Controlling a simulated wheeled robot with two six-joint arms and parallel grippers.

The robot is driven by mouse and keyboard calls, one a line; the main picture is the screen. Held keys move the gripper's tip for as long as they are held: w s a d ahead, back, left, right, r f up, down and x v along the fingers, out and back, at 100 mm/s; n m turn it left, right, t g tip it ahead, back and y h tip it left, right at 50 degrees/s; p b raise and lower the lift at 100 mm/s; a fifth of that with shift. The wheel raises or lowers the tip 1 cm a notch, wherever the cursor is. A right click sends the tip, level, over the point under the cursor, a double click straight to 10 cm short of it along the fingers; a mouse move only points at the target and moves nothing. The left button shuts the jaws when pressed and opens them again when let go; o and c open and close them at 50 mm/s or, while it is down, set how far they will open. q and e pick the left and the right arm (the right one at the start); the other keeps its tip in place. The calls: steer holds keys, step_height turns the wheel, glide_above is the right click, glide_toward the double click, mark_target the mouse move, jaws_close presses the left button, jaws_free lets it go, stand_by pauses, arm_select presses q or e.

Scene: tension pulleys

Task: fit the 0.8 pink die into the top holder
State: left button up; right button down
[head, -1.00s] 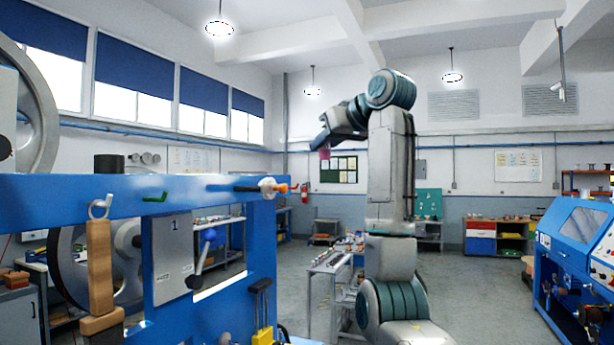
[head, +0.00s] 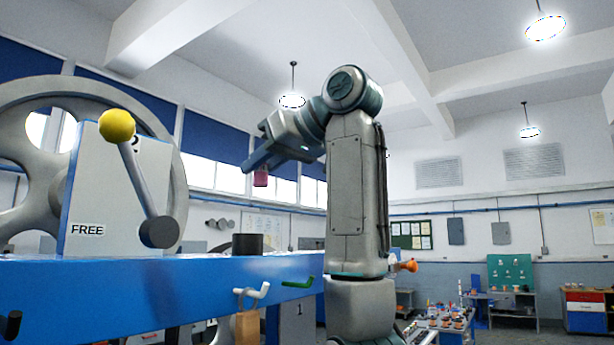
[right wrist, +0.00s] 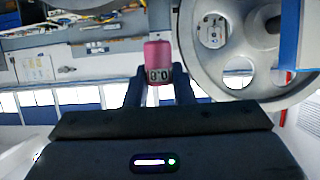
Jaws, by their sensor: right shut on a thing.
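The pink die (head: 261,177) hangs at the end of my right gripper (head: 257,163), raised above the blue machine frame. In the right wrist view the die (right wrist: 158,60) stands between the two dark fingers of my right gripper (right wrist: 158,88), which are shut on it. My left gripper is not in view.
The blue beam (head: 150,287) crosses the lower left. A lever with a yellow ball (head: 117,125), a plate marked FREE (head: 88,230) and a large grey wheel (head: 165,110) rise at the left. Hooks hang on the beam's front. Clear air surrounds the raised die.

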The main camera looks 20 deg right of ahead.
steer(key=f+b, duration=0.1)
steer(key=a+f+b, duration=0.1)
steer(key=f, duration=0.1)
steer(key=a+f+b, duration=0.1)
steer(key=b, duration=0.1)
steer(key=shift+s+f, duration=0.15)
steer(key=shift+f, duration=0.2)
steer(key=shift+s+d+f+b, duration=0.1)
steer(key=shift+f+b, duration=0.6)
steer(key=shift+f, duration=0.3)
steer(key=shift+f, duration=0.2)
steer(key=shift+b, duration=0.45)
stand_by(0.6)
steer(key=shift+f, duration=0.1)
